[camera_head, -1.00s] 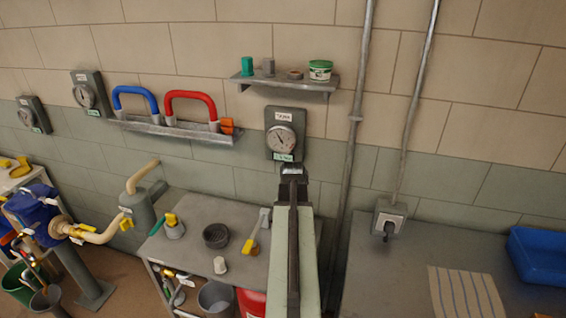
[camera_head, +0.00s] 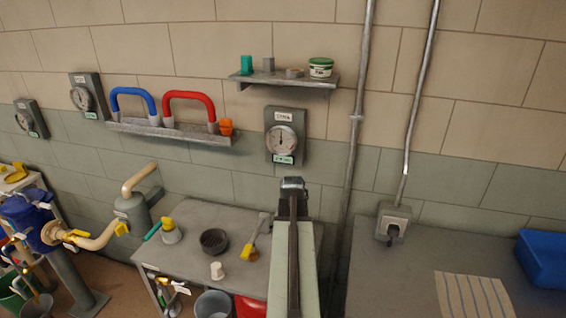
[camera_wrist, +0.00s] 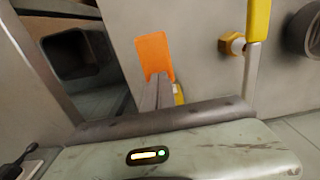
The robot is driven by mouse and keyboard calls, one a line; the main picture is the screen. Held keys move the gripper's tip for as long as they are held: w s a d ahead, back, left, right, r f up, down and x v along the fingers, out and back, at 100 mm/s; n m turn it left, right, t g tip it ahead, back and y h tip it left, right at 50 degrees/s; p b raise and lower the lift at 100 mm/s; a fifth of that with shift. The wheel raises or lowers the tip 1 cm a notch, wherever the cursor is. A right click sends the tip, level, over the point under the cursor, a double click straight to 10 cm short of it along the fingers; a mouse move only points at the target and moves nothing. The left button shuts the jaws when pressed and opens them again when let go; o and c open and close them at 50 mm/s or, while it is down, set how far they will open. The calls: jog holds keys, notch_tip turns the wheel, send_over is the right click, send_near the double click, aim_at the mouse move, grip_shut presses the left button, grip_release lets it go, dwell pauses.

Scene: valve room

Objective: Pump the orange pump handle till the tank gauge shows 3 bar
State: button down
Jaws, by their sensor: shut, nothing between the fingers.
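The tank gauge (camera_head: 282,139) is a round dial on a grey plate on the wall. Its needle points about straight up; the numbers are too small to read. My gripper (camera_head: 292,184) is at the end of my arm, below the gauge. In the wrist view my gripper (camera_wrist: 158,82) has its narrow grey fingers together. A flat orange piece (camera_wrist: 154,52), apparently the pump handle, shows just past the fingertips. I cannot tell whether they touch it. I cannot make the handle out in the head view, where my arm covers that area.
A shelf with handles (camera_head: 190,135) is on the wall. A counter with a blue bin (camera_head: 543,257) is at right.

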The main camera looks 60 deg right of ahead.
notch_tip(320, 180, up, 9)
jog(key=p, duration=0.8)
jog(key=shift+f, duration=0.2)
notch_tip(320, 180, up, 5)
jog(key=p, duration=0.5)
dwell(0.3)
